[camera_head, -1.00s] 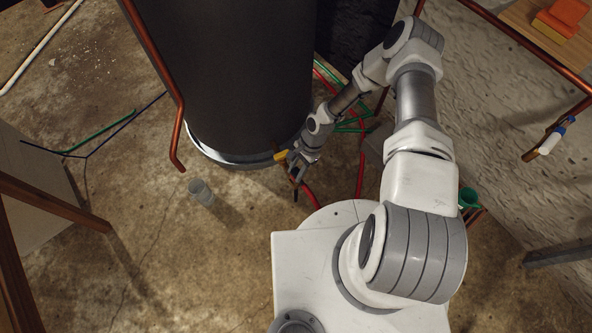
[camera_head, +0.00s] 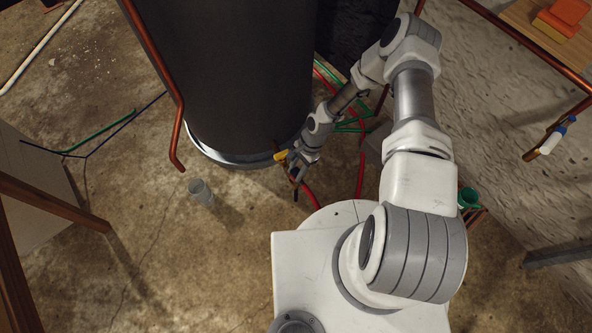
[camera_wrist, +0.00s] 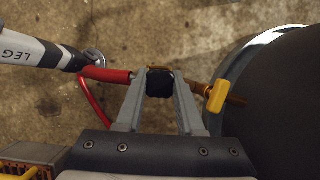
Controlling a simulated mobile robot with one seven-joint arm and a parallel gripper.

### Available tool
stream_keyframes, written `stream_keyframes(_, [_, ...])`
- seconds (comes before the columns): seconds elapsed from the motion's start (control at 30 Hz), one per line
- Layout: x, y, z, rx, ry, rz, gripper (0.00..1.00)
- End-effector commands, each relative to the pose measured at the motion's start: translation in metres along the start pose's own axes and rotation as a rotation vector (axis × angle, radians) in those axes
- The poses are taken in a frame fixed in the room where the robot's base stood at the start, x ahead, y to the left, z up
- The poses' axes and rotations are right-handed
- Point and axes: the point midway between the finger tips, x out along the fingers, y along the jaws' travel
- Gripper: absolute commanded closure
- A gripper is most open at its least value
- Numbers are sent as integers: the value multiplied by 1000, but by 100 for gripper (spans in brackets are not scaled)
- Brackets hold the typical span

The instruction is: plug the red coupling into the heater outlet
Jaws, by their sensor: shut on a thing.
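To the right, the brass heater outlet (camera_wrist: 236,100) with a yellow valve handle (camera_wrist: 217,96) comes from the dark heater tank (camera_wrist: 285,100). The coupling and outlet look roughly in line; I cannot tell whether they touch. In the head view my gripper (camera_head: 297,168) is low by the tank's base, near the yellow handle (camera_head: 281,155).
A red hose (camera_wrist: 95,111) loops below the coupling. A small grey cup (camera_head: 201,192) stands on the concrete floor to the left. A copper pipe (camera_head: 160,75) runs down the tank's left side. Green and red hoses (camera_head: 352,126) lie behind my arm.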

Motion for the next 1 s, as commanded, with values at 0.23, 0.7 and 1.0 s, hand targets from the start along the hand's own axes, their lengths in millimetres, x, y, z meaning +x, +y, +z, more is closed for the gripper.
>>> stream_keyframes(0.23, [4,0,-2,0,0,0,100])
stream_keyframes(0.7, [13,0,-6,-1,0,0,100])
stream_keyframes(1.0, [19,0,-8,0,0,0,100])
